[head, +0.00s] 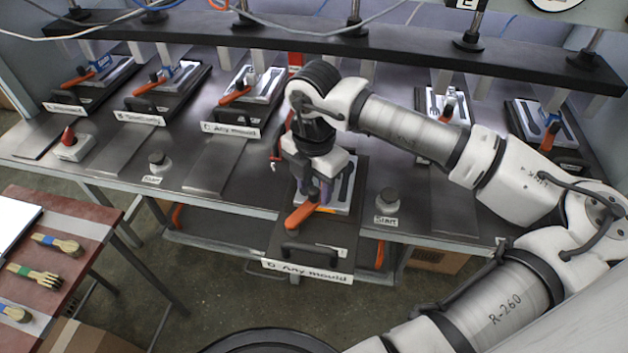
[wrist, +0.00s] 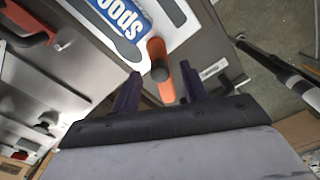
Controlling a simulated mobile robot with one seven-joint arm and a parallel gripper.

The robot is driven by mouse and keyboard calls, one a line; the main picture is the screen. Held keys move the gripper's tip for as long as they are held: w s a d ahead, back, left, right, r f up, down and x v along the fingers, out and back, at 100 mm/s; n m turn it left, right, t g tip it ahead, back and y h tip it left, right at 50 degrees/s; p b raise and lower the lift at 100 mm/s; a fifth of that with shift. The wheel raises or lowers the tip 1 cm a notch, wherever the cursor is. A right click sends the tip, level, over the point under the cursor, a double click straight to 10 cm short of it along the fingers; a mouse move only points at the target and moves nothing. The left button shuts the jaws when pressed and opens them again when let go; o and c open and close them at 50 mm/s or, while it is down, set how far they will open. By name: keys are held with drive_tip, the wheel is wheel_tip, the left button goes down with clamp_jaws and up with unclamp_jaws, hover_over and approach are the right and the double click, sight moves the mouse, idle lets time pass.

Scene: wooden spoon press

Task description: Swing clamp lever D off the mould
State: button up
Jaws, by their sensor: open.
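Clamp lever D (head: 303,214) is an orange handle on the pulled-out station labelled "D Any mould" (head: 307,271). It lies over the near end of the mould (head: 343,193), a light plate with dark spoon-shaped hollows. In the wrist view the lever (wrist: 158,52) shows orange with a dark round knob, beside the mould's blue lettered label (wrist: 117,17). My gripper (head: 313,193) points down just above the lever. Its open fingers (wrist: 160,88) stand either side of the lever in the wrist view, with gaps. Contact is not visible. My gripper hides part of the mould.
Similar stations with orange levers stand left (head: 232,97) and right (head: 548,135). A start button (head: 388,200) stands right of D, and a red button (head: 68,140) far left. The dark press beam (head: 400,52) runs behind. A brush table (head: 60,270) is front left.

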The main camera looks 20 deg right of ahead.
drive_tip(key=shift+f, duration=0.25)
clamp_jaws()
